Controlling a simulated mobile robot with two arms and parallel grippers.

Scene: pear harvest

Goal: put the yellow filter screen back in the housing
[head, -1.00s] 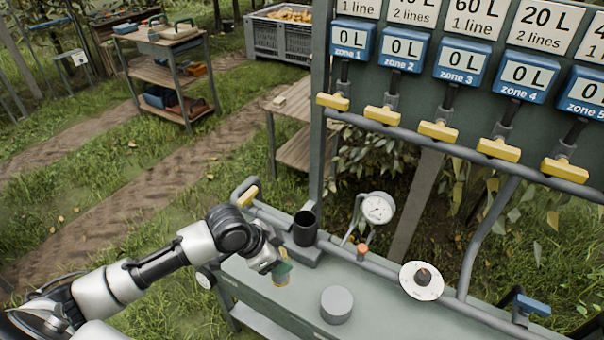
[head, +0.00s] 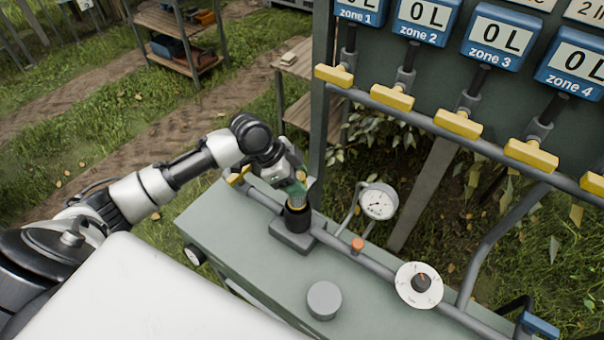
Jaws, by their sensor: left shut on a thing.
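The housing stands upright on a grey block on the green bench (head: 232,225). A round grey cap (head: 324,299) lies on the bench to the right. My right gripper is not in view.
A pipe with a pressure gauge (head: 379,202), an orange knob (head: 357,245) and a white dial (head: 419,285) runs along the bench's back. Yellow valve handles (head: 458,124) hang below the zone displays. The bench left of the cap is clear.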

